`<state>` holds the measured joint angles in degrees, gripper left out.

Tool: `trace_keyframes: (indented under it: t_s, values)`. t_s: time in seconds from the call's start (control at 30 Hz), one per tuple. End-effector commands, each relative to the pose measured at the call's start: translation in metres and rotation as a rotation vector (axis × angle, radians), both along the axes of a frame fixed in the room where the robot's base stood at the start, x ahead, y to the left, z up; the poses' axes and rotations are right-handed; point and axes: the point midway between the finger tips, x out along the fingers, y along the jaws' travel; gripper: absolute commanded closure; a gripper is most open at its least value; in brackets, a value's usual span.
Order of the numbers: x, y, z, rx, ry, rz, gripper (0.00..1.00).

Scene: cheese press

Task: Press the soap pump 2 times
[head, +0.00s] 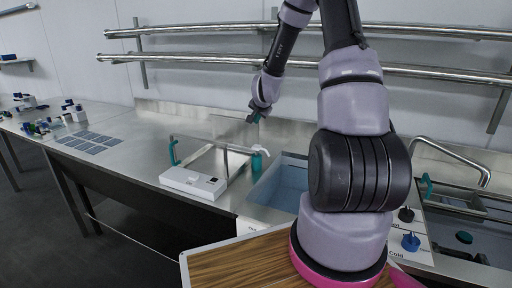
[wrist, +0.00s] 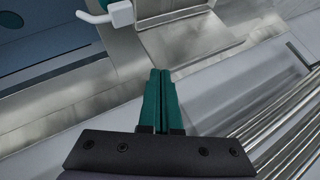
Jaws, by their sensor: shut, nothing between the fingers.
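The soap pump is a teal bottle (head: 256,163) with a white head, standing by the left edge of the sink in the head view. In the wrist view its white head and spout (wrist: 118,14) show at the top edge, a little left of the fingertips; most of the bottle is out of frame. My gripper (head: 257,118) is above the pump in the head view, apart from it. In the wrist view its teal fingers (wrist: 160,75) are closed together with nothing between them, and they do not touch the pump head.
A white device (head: 193,183) with a metal frame and teal handle stands left of the pump. The blue sink basin (head: 278,184) lies to its right. Blue and black knobs (head: 410,242) are at the lower right. Metal rails (head: 210,61) run along the wall.

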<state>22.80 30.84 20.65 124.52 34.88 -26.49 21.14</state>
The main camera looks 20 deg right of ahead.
Motion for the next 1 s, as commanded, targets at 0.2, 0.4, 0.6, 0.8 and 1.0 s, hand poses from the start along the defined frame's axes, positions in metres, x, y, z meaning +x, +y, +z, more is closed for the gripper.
trace_keyframes:
  t_s: [0.2,0.4,0.6,0.8,1.0]
  values:
    - [-0.001,-0.001,-0.022,0.001,0.004,-0.001,1.00]
    - [-0.001,0.000,-0.051,0.002,0.004,0.000,1.00]
    - [0.000,0.000,-0.074,0.001,0.003,-0.001,1.00]
    - [0.000,0.000,-0.085,0.000,0.001,0.002,1.00]
    - [0.000,0.000,-0.087,0.000,0.001,0.001,1.00]
